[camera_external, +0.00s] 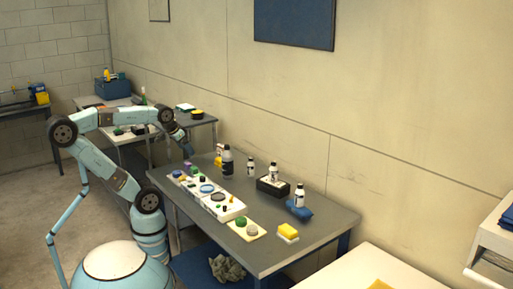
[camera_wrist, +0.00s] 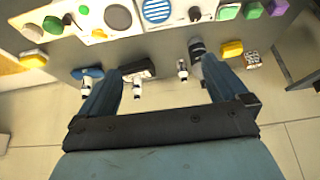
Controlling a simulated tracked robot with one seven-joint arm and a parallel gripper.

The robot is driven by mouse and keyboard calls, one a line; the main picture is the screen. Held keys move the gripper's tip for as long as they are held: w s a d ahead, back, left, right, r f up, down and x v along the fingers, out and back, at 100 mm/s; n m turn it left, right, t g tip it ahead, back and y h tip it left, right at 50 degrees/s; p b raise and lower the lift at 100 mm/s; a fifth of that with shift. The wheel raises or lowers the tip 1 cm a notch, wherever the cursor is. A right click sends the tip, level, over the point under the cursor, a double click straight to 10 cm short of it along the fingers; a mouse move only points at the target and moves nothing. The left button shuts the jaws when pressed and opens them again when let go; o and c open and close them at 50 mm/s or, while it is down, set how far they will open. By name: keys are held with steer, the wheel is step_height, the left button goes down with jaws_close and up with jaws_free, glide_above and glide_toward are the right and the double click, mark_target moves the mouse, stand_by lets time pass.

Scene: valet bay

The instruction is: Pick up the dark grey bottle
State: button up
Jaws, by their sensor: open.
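The dark grey bottle (camera_external: 227,162) stands upright near the back of the grey table, with a pale label band. In the wrist view the dark grey bottle (camera_wrist: 197,48) shows by the tip of the right finger, partly hidden by it. My gripper (camera_external: 188,152) is over the table's far left end, apart from the bottle and to its left. In the wrist view my gripper (camera_wrist: 162,66) has its two blue fingers spread wide, with nothing held between them.
A yellow item (camera_wrist: 232,49) is close to the dark grey bottle.

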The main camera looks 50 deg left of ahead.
steer(key=w+r+n+g+h, duration=0.2)
steer(key=w+n+h, duration=0.8)
steer(key=w+n, duration=0.5)
steer(key=w+a+r+n+t+h, duration=0.1)
steer(key=w+a+n+t+h, duration=0.3)
steer(key=w+a+n+t, duration=0.75)
steer(key=m+g, duration=0.1)
steer(key=g, duration=0.3)
glide_toward(231, 164)
steer(key=w, duration=0.2)
steer(key=shift+w+f, duration=0.25)
steer(key=shift+f, duration=0.15)
steer(key=shift+f+x, duration=0.2)
steer(key=shift+x, duration=3.55)
steer(key=shift+c, duration=0.5)
